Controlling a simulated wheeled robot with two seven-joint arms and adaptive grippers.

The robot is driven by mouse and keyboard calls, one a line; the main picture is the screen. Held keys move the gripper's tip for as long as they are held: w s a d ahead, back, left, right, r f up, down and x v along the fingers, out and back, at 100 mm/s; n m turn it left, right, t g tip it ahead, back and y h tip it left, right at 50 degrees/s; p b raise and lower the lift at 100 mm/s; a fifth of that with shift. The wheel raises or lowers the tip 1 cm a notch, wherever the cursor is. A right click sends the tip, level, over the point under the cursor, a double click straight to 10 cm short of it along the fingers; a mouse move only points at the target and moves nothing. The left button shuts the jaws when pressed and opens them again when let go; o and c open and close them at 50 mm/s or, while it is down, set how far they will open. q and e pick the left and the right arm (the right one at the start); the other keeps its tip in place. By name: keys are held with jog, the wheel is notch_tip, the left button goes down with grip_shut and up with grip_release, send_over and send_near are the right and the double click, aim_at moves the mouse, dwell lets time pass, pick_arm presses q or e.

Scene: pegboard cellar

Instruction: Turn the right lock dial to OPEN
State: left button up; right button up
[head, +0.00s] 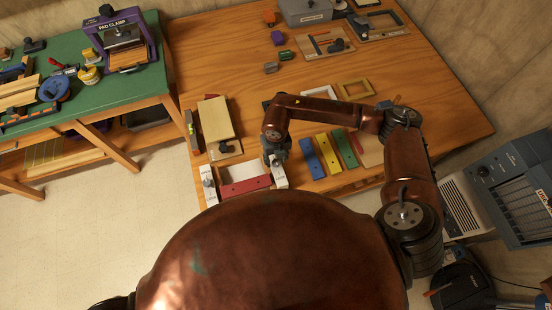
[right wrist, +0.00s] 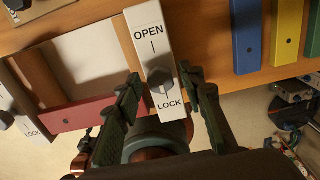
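The right lock plate (head: 280,178) is a white strip at the right end of a red bar on the table's front edge. In the right wrist view the plate (right wrist: 151,40) reads OPEN at its far end and LOCK at its near end. Its grey dial knob (right wrist: 160,81) sits close to the LOCK end; its exact pointing is hard to tell. My right gripper (right wrist: 160,78) is open, with one finger on each side of the plate and the knob between the fingertips. Contact is not clear. In the head view this gripper (head: 275,157) is over the plate. My left gripper is not in view.
The left lock plate (head: 208,184) with its own knob stands at the other end of the red bar (head: 245,186). Blue (head: 312,160), yellow (head: 328,154) and green (head: 344,148) bars lie to the right. A tan block (head: 215,118) lies behind.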

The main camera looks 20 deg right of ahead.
grip_shut()
